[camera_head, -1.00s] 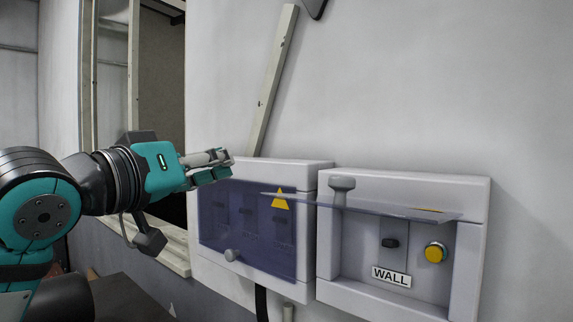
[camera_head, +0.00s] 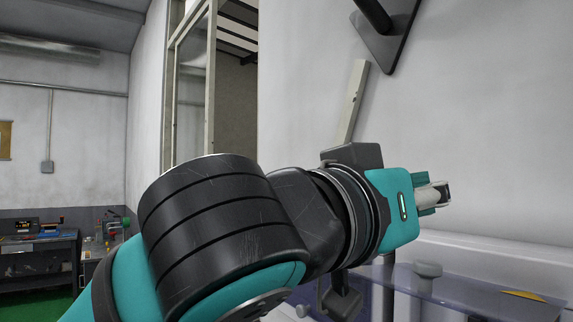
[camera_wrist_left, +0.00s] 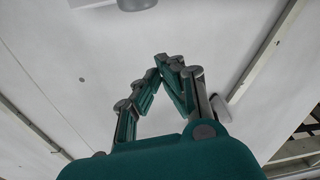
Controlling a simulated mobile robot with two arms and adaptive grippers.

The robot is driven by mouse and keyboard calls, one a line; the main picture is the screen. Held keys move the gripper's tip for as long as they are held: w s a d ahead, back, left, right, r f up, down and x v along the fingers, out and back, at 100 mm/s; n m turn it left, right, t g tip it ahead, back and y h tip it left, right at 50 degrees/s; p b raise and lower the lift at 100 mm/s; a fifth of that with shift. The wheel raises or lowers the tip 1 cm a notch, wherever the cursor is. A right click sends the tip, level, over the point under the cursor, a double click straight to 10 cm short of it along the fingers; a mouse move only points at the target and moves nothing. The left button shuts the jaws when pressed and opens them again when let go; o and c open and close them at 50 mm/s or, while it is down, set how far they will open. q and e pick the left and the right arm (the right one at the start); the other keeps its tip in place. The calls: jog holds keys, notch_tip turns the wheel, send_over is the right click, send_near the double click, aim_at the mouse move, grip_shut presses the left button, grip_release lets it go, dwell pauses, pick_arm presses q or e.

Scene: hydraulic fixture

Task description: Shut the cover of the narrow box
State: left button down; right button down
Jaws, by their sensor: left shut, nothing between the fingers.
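The narrow box (camera_head: 490,246) shows at the lower right of the head view, only its pale top part in frame. Its see-through bluish cover (camera_head: 470,293) stands out from the wall, raised open, with a grey knob (camera_head: 428,269) and a yellow mark (camera_head: 526,295) on it. My left gripper (camera_head: 445,194) is shut and empty, above the knob in the picture and apart from it. In the left wrist view the fingertips (camera_wrist_left: 170,65) are together before a pale surface. The box's inside is out of frame. My right gripper is not in view.
My left arm hides much of the lower middle. A dark angular fixture (camera_head: 385,30) hangs on the wall above, and a pale strip (camera_head: 353,100) leans there. A window frame (camera_head: 210,85) is at the left. A workbench (camera_head: 40,265) stands far left.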

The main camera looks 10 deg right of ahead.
aim_at(421, 272)
pick_arm(q)
jog(key=f, duration=0.2)
jog(key=a+f+p, duration=0.1)
jog(key=shift+s+f, duration=0.1)
jog(key=shift+s, duration=0.3)
jog(key=shift+s+a+f, duration=0.15)
jog(key=shift+a+f, duration=0.1)
jog(key=shift+d, duration=0.1)
jog(key=shift+d, duration=0.15)
jog(key=shift+f, duration=0.1)
